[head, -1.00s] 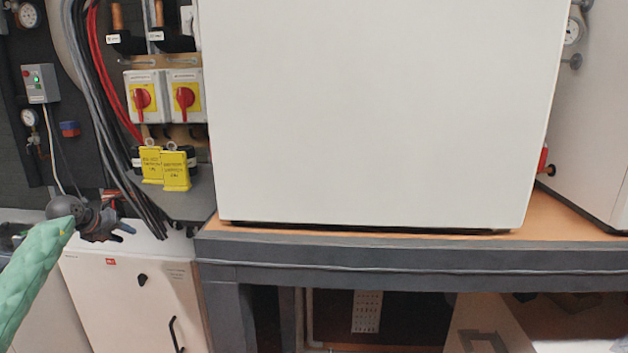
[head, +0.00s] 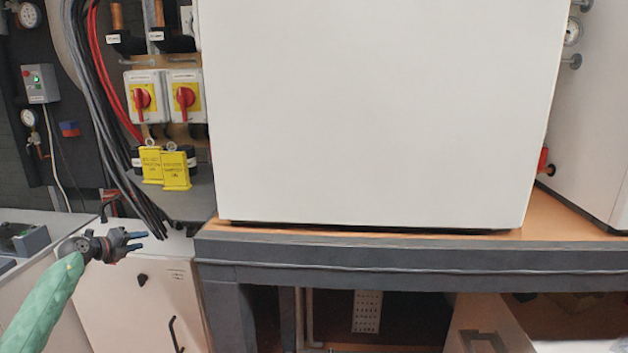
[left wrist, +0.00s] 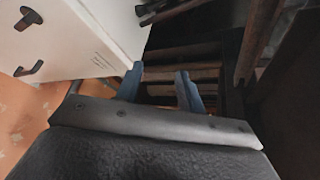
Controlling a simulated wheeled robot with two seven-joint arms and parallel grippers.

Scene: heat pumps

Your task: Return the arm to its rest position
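My left arm, in a green sleeve, comes in from the lower left of the head view. My left gripper (head: 138,240) is in front of the top of a white cabinet, left of the bench, and points to the right. In the left wrist view the two blue-grey fingers of the left gripper (left wrist: 161,88) stand apart with nothing between them. My right gripper is not in either view.
A white cabinet (head: 120,300) with a black handle stands below the left gripper. A grey-edged bench (head: 420,254) carries a large white unit (head: 380,110). Two red rotary switches (head: 185,97) and yellow tags (head: 175,170) are on the wall panel. Cables hang beside them.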

